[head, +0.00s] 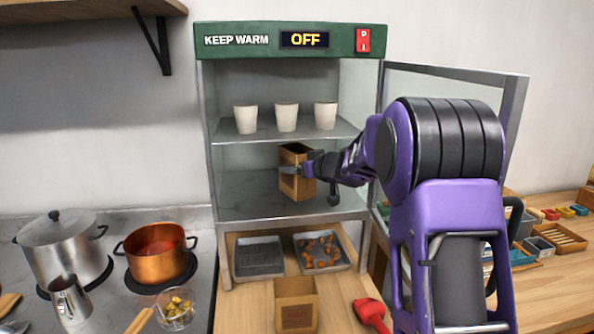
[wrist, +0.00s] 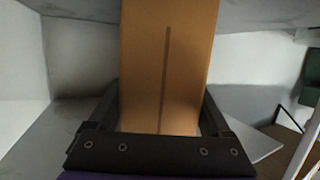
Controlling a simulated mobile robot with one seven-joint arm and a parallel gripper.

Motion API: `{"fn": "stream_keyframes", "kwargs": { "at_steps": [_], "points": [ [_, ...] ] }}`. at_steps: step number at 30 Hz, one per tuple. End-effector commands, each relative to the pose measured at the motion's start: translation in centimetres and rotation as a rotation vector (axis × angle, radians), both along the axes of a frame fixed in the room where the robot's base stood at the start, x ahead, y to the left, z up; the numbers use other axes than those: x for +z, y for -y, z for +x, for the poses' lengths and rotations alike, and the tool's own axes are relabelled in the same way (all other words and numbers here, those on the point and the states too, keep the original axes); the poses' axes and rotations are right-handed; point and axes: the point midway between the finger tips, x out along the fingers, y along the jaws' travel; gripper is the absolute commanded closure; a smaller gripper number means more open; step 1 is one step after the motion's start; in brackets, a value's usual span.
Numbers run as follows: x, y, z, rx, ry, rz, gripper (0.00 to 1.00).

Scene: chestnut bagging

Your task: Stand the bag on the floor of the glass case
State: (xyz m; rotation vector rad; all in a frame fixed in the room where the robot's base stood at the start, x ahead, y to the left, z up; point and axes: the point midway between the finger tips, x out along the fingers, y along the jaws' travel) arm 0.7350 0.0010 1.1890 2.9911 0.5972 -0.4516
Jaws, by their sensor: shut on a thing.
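The brown paper bag (head: 291,186) is upright inside the lower compartment of the glass case (head: 236,203), near the middle of its floor. My gripper (head: 296,170) reaches in from the right and is shut on the bag's sides. In the wrist view the bag (wrist: 165,50) fills the middle between the two dark fingers (wrist: 162,100). I cannot tell whether the bag's bottom touches the floor. The case's glass door (head: 455,78) stands open at the right. The sign on top reads OFF.
Three pale cups (head: 286,117) stand on the shelf above the bag. Below the case are a grey tray (head: 258,257) and a tray of chestnuts (head: 321,251). Another open brown bag (head: 296,305) and a red scoop (head: 371,312) are in front. Pots (head: 157,254) stand left.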

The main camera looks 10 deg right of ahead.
Motion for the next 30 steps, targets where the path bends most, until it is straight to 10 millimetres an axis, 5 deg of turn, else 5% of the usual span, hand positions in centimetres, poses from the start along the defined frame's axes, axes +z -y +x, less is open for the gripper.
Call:
{"fn": "stream_keyframes", "kwargs": {
  "at_steps": [17,18,21,30],
  "points": [
    [-1.8,0.0,0.5,0.000,0.002,0.001,1.00],
    [-1.9,0.0,0.5,-0.001,-0.001,-0.001,0.12],
    [-1.9,0.0,0.5,-0.001,-0.001,-0.001,0.00],
    [-1.3,0.2,0.3,-0.002,0.001,-0.001,0.00]
  ]
}}
